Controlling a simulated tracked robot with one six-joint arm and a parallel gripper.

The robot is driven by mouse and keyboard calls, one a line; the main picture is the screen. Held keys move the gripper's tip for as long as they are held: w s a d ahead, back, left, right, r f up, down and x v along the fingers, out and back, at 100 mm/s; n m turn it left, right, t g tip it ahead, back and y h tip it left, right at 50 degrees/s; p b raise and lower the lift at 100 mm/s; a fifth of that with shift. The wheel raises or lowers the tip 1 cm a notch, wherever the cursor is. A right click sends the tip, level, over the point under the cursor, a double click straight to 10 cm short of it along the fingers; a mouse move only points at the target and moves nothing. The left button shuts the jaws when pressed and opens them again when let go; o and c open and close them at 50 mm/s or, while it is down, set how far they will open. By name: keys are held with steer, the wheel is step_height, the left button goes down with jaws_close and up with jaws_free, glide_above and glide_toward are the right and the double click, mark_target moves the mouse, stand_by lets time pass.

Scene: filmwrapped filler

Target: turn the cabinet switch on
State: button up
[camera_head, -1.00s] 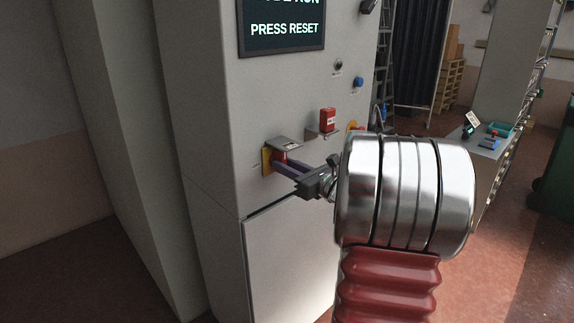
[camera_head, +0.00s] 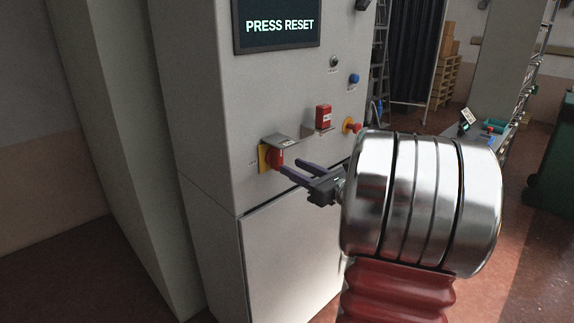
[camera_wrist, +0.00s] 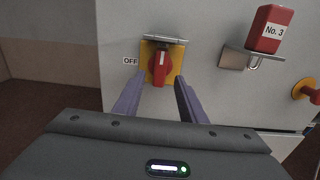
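The cabinet switch is a red rotary knob (camera_wrist: 160,67) on a yellow plate (camera_wrist: 176,56), under a small metal hood, with an OFF label (camera_wrist: 130,61) to its left in the wrist view. The knob's handle stands about upright. In the head view the red knob (camera_head: 275,157) is on the grey cabinet's front (camera_head: 205,110). My gripper (camera_head: 290,170) is open, its two purple fingers spread apart in front of the knob. In the wrist view the gripper (camera_wrist: 158,98) has one finger low on each side of the knob, with nothing between the tips that I can tell.
A red button on a yellow base (camera_head: 353,126) is farther right. A screen reading PRESS RESET (camera_head: 280,27) and a blue button (camera_head: 354,78) are above.

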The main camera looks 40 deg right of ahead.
steer(key=s, duration=0.8)
steer(key=shift+d, duration=0.1)
stand_by(0.3)
steer(key=w+a+f+n+g+y, duration=0.1)
steer(key=a+f+n+g+y, duration=0.2)
steer(key=a, duration=0.6)
steer(key=a+n+g+y, duration=0.1)
steer(key=a+n+g, duration=0.1)
steer(key=a+n, duration=0.5)
steer(key=w+a+f+n+g+y, duration=0.1)
steer(key=a+f+n+g+y, duration=0.15)
steer(key=a, duration=0.75)
steer(key=s+a+f+n+g+h, duration=0.1)
steer(key=s+a+n, duration=0.4)
steer(key=n, duration=0.6)
steer(key=s+a+f+n+g+h, duration=0.1)
steer(key=s+a+n+g+h, duration=0.3)
steer(key=n, duration=0.8)
steer(key=s+a+h, duration=0.2)
steer(key=s, duration=0.1)
steer(key=shift+s+a, duration=0.15)
steer(key=shift+s, duration=0.1)
